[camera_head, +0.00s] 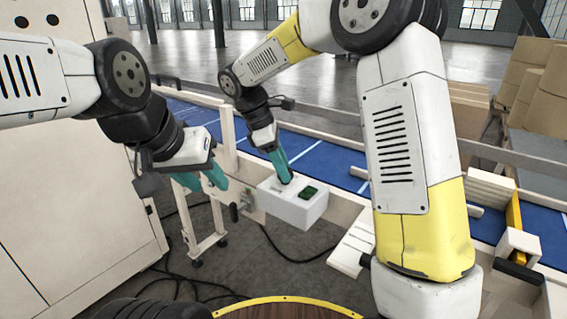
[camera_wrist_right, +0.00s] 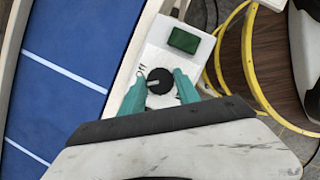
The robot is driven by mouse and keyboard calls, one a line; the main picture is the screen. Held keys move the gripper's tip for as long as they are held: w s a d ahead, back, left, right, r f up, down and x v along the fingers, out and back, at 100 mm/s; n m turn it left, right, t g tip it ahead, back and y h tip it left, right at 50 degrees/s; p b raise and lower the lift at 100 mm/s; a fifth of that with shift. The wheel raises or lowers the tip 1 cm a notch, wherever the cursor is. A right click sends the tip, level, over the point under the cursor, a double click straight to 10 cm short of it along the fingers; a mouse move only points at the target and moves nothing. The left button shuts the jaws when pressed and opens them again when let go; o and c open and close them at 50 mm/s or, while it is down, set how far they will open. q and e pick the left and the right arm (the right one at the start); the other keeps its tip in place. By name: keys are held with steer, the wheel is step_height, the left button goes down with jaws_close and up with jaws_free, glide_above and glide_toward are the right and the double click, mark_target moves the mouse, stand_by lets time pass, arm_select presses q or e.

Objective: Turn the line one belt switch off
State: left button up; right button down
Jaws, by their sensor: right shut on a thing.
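The belt switch is a black round knob (camera_wrist_right: 160,81) on a white box (camera_head: 290,208), which is mounted beside the blue conveyor. In the right wrist view the knob sits between the teal fingers of my right gripper (camera_wrist_right: 159,92), which is shut on it. Small dark lettering that looks like "Off" (camera_wrist_right: 139,67) is left of the knob. A pale mark crosses the knob; which end is its pointer I cannot tell. A dark green rectangle (camera_wrist_right: 184,40) is on the same face. In the head view the fingers hide the knob. My left gripper (camera_head: 202,181) is open and empty, left of the box.
The blue conveyor belt (camera_head: 330,155) with pale rails runs behind the box. A pale cabinet (camera_head: 60,200) stands at the left. A round brown top with a yellow rim (camera_head: 285,308) is at the bottom. Cardboard boxes (camera_head: 540,85) are stacked at the right. Cables lie on the floor.

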steer(key=m+g, duration=0.1)
steer(key=m, duration=0.2)
steer(key=shift+w+m, duration=0.15)
steer(key=shift+m, duration=0.15)
steer(key=shift+w+m+g+y, duration=0.1)
steer(key=shift+m+g+y, duration=0.5)
steer(key=shift+m, duration=1.2)
steer(key=shift+r, duration=0.1)
steer(key=c, duration=0.9)
jaws_free()
steer(key=v, duration=0.7)
steer(key=shift+w+a+r, duration=0.2)
steer(key=shift+a+r, duration=0.05)
